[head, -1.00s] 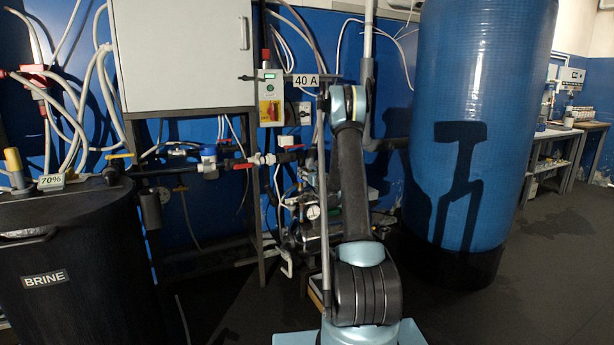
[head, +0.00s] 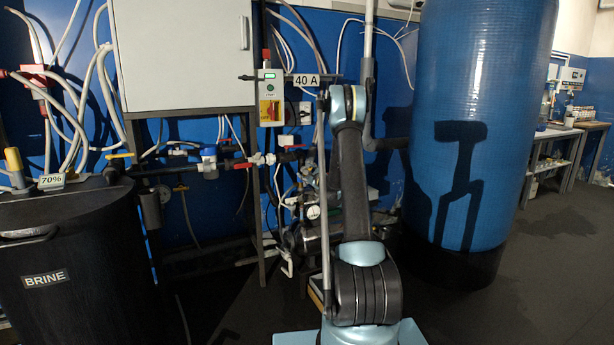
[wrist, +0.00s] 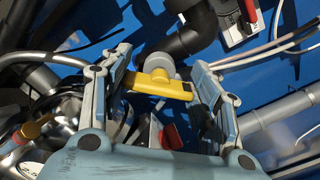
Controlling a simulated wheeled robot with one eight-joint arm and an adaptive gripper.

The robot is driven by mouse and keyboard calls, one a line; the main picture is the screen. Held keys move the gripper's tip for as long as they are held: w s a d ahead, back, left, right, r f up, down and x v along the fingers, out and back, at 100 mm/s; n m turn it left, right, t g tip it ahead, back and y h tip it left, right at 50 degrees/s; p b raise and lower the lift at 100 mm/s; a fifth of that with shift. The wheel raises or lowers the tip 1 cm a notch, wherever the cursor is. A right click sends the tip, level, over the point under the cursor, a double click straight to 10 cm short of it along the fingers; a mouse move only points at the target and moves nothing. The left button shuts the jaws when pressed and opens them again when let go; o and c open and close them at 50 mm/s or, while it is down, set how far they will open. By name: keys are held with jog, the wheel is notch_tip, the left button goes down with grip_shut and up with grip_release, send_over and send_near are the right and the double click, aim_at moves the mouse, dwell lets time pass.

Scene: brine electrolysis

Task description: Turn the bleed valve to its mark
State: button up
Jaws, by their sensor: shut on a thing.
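A yellow valve handle (wrist: 158,83) on a grey round body (wrist: 160,64) shows in the middle of the wrist view. I take it to be the bleed valve. My gripper (wrist: 160,86) has one finger at each side of the handle and is shut on it. The handle lies roughly crosswise between the fingers, tilted slightly down to the right. No mark for it can be made out. In the head view my arm stands in front, and my gripper and this valve are hidden behind it.
Dark pipe (wrist: 190,35), grey pipe (wrist: 275,108) and cables crowd around the gripper. A red handle (wrist: 171,136) lies just below the valve. In the head view, a brine tank (head: 75,255) stands left and a tall blue tank (head: 475,110) right.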

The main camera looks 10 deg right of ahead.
jog(key=n, duration=0.4)
jog(key=shift+a+f+n, duration=0.1)
jog(key=shift+a+n, duration=0.05)
jog(key=shift+n, duration=0.25)
jog(key=shift+s+a+f+n, duration=0.1)
jog(key=shift+s+n, duration=0.05)
jog(key=shift+n, duration=2.15)
jog(key=o, duration=1.1)
jog(key=shift+f, duration=0.1)
jog(key=shift+s+d, duration=0.3)
jog(key=shift+s, duration=0.05)
jog(key=v, duration=1.1)
